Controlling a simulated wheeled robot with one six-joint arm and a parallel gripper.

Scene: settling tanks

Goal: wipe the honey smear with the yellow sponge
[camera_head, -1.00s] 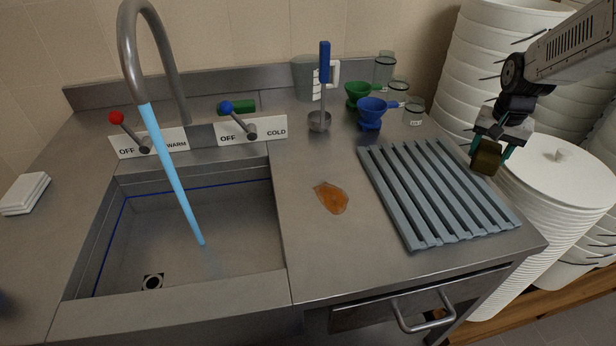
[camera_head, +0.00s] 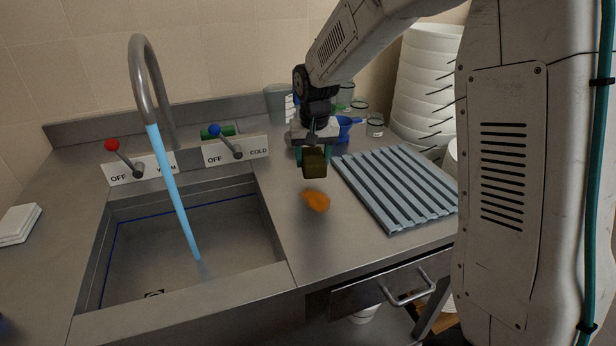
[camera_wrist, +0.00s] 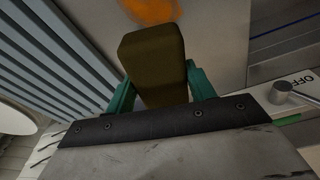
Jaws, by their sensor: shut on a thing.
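An orange-brown honey smear (camera_head: 315,201) lies on the steel counter to the right of the sink. It also shows at the top of the wrist view (camera_wrist: 152,10). My gripper (camera_head: 312,155) is shut on the yellow sponge (camera_head: 315,164), which looks dark olive in shadow. The sponge is held above the counter, just behind the smear in the head view, and appears apart from it. In the wrist view the sponge (camera_wrist: 153,60) sits between the green fingers and points toward the smear.
A grey slatted rack (camera_head: 395,188) lies right of the smear. The sink (camera_head: 190,245) is at left, with blue water running from the faucet (camera_head: 150,85). Blue and green funnels, glasses and a jug stand behind my gripper, partly hidden. White tiles (camera_head: 18,224) lie far left.

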